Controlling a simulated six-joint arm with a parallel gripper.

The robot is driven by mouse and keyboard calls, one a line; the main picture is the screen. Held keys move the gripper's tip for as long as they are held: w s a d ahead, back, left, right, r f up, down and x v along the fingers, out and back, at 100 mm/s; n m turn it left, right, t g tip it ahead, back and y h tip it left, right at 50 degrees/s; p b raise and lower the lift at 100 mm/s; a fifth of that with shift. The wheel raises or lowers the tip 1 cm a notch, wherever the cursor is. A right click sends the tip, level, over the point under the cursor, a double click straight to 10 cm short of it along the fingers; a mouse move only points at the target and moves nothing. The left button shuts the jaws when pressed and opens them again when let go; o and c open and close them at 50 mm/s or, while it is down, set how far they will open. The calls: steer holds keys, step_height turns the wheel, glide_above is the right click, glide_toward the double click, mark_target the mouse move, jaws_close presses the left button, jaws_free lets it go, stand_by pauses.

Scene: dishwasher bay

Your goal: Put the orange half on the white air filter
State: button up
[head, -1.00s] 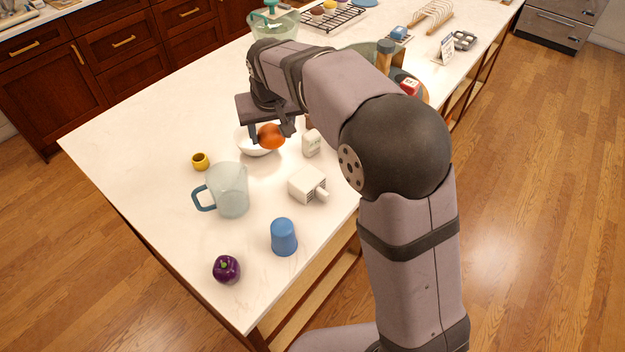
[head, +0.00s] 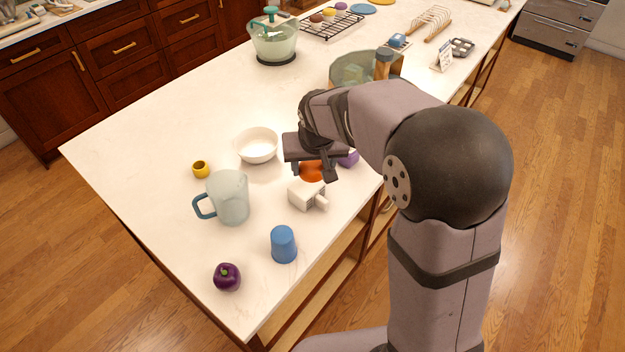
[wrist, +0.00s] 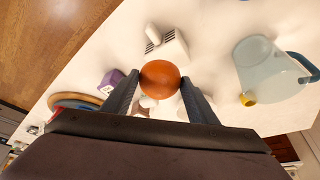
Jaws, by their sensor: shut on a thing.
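The orange half (head: 312,173) is held between the fingers of my gripper (head: 314,175), above the counter. In the wrist view the orange half (wrist: 160,75) shows its rounded orange skin, with one finger on each side. A white vented block with a short stub, which looks like the white air filter (head: 303,195), lies on the counter just below and in front of the gripper in the head view. In the wrist view the air filter (wrist: 172,48) appears just beyond the fruit. The orange half looks apart from it; the exact height gap is unclear.
A white bowl (head: 257,146) stands left of the gripper. A frosted pitcher (head: 229,197), a blue cup (head: 283,244), a purple pepper (head: 227,277) and a yellow cup (head: 200,169) stand nearby. A purple object (head: 348,159) sits close on the right, near the counter edge.

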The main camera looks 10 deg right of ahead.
mark_target(313, 192)
steer(key=shift+f+p, duration=0.5)
steer(key=shift+f, duration=2.3)
steer(key=shift+f, duration=0.15)
steer(key=shift+f, duration=0.1)
steer(key=o, duration=1.1)
